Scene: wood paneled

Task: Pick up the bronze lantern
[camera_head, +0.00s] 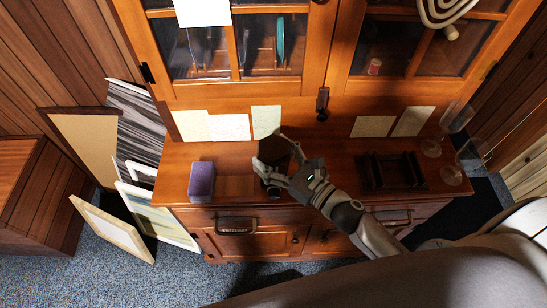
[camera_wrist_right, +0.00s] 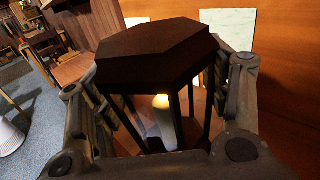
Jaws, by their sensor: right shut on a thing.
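The bronze lantern (camera_head: 273,149) is at the middle of the wooden cabinet top in the head view, mostly dark and partly covered by my right gripper (camera_head: 277,160). In the right wrist view the lantern (camera_wrist_right: 155,48) has a dark hexagonal roof, thin posts and a pale candle with a lit tip inside. The fingers of my right gripper stand on both sides of the lantern, shut on it. The lantern looks upright. I cannot tell whether its base touches the cabinet top. My left gripper is not in view.
A purple box (camera_head: 201,181) stands left of the lantern. A dark wooden rack (camera_head: 391,171) and clear glasses (camera_head: 451,174) stand to the right. Paper sheets (camera_head: 229,127) lean at the back below the glass doors. Framed pictures (camera_head: 113,226) lean at the cabinet's left side.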

